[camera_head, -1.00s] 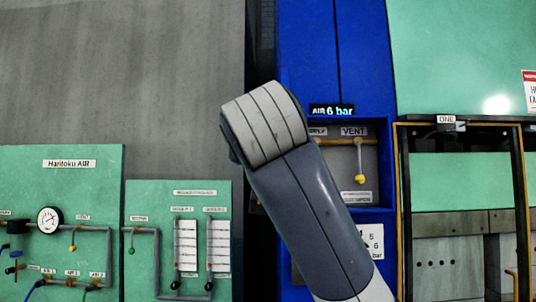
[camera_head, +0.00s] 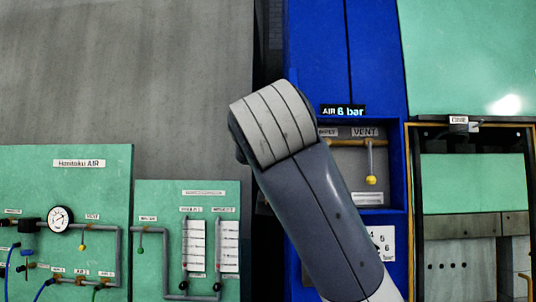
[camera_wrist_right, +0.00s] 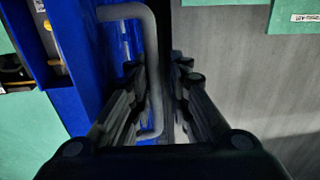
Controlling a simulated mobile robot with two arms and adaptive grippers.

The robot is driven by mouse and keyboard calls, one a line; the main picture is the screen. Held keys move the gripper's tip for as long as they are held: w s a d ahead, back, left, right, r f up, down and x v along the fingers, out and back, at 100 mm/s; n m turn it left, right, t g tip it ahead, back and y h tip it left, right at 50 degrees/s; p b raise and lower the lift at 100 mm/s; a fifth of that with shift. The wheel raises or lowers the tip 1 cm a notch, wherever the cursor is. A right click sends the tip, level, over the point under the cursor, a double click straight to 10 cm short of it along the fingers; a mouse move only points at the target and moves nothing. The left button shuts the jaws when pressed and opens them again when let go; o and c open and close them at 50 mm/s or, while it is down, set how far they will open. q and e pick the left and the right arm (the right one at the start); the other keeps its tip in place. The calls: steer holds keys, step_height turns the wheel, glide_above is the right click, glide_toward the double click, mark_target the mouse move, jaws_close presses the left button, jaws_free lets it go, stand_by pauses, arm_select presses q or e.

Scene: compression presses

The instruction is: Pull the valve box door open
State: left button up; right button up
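The blue valve box (camera_head: 372,60) stands right of centre in the head view, with an open recess holding a yellow-tipped valve (camera_head: 371,180). My right arm crosses in front of it and hides its lower left part. In the right wrist view the blue box surface (camera_wrist_right: 85,95) is at the left, with a grey bar handle (camera_wrist_right: 152,60) on it. My right gripper (camera_wrist_right: 160,75) is open, its two fingers on either side of the handle's long bar. I cannot tell whether they touch it. My left gripper is in neither view.
A green panel with a gauge (camera_head: 59,220) and a second green panel with gauge tubes (camera_head: 195,250) stand at the left. A green press frame (camera_head: 470,185) stands right of the box. The grey wall (camera_head: 130,75) fills the upper left.

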steer(key=s, duration=1.1)
steer(key=shift+s+a, duration=0.15)
steer(key=shift+s, duration=0.1)
steer(key=shift+s, duration=0.2)
